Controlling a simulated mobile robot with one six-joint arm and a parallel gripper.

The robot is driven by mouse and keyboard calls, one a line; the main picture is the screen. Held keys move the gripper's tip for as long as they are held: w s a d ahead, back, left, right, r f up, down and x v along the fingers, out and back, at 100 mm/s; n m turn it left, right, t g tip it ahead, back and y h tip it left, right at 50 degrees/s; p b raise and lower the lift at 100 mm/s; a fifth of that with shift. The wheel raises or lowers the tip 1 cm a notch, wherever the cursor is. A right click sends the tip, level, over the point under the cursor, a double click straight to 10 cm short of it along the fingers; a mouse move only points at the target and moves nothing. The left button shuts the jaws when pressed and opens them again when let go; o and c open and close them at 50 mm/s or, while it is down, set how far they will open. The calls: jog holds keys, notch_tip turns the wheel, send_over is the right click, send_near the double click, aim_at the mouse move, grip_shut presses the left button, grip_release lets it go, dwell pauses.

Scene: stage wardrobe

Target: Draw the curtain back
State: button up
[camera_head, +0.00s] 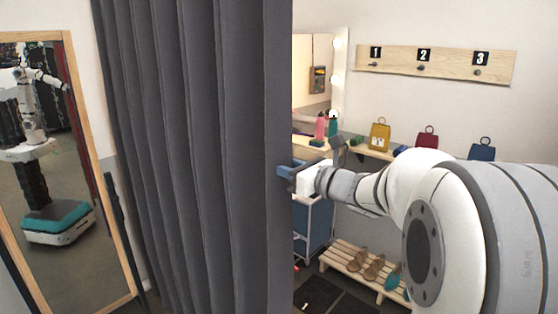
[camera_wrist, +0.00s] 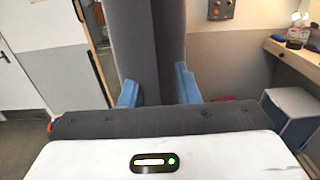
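The curtain (camera_head: 190,150) is dark grey cloth in vertical folds, hanging across the middle left of the head view. Its right edge is straight and free. My gripper (camera_head: 287,170) is at this edge at about mid-height of the view, with a blue finger overlapping the cloth. In the wrist view, the curtain edge (camera_wrist: 150,45) stands upright between the two blue fingers of my gripper (camera_wrist: 158,88). The fingers are apart, one on each side of the cloth. I cannot tell whether they press on it.
A framed mirror (camera_head: 60,190) stands left of the curtain. To the right are a hook board (camera_head: 435,65), a shelf with bags (camera_head: 380,135), a slatted bench with shoes (camera_head: 350,262) and a dark floor mat (camera_head: 320,292). A blue-sided cart (camera_head: 313,225) stands close behind my gripper.

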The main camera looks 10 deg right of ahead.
jog(key=shift+w+a, duration=0.25)
jog(key=shift+w, duration=0.1)
jog(key=shift+c, duration=0.4)
grip_shut()
